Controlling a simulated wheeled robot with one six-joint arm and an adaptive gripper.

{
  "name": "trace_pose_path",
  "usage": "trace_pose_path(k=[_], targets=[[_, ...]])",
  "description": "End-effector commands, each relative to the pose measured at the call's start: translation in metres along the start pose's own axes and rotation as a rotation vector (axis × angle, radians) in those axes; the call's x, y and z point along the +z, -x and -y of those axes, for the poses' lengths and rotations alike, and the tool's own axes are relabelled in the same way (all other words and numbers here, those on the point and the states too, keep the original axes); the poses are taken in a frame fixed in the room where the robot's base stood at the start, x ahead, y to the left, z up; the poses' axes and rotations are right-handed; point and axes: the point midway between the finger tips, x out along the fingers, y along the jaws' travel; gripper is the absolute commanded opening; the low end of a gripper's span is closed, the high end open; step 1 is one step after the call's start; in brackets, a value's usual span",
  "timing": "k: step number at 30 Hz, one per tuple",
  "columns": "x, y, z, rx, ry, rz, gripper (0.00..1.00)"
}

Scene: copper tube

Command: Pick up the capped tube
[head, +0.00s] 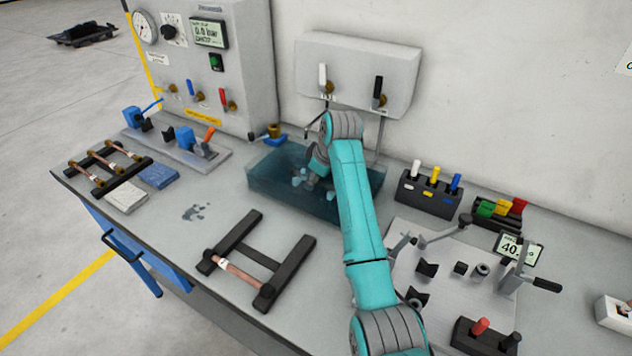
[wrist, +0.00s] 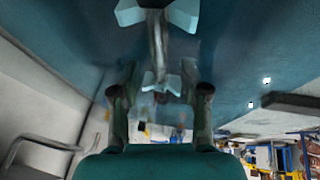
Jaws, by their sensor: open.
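My gripper (head: 314,180) reaches down into the water tank (head: 262,184). In the wrist view my gripper (wrist: 163,92) is open, its two dark fingers apart. A thin greyish rod (wrist: 158,42), possibly the capped tube, runs away between two pale blue V-shaped supports (wrist: 160,82). It lies roughly in line with the gap between the fingers; I see no contact. The water tint hides its colour and any cap. Pale supports also show in the tank in the head view (head: 299,178). A copper tube (head: 240,272) with a white label lies across the black front rack (head: 243,237).
Several copper tubes lie on a black rack (head: 128,184) at the left, beside white and blue cloths (head: 158,177). The tank walls surround my gripper. A clamp plate (head: 440,289) is at the right, a valve box (head: 358,72) behind. Bare bench lies left of the front rack.

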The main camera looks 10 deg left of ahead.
Motion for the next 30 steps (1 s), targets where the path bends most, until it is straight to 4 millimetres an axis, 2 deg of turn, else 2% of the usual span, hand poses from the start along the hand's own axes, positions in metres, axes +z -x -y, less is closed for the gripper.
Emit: trace_pose_path(k=[4, 5, 9, 10, 22, 26, 30], targets=[[0.000, 0.000, 0.000, 0.000, 0.000, 0.000, 0.46], [0.000, 0.000, 0.000, 0.000, 0.000, 0.000, 0.41], [0.000, 0.000, 0.000, 0.000, 0.000, 0.000, 0.06], [0.000, 0.000, 0.000, 0.000, 0.000, 0.000, 0.00], [-0.002, 0.004, -0.001, 0.001, 0.001, -0.001, 0.00], [-0.008, 0.019, -0.005, 0.002, 0.001, -0.002, 0.00], [-0.019, 0.044, -0.010, 0.003, 0.001, -0.003, 0.00]])
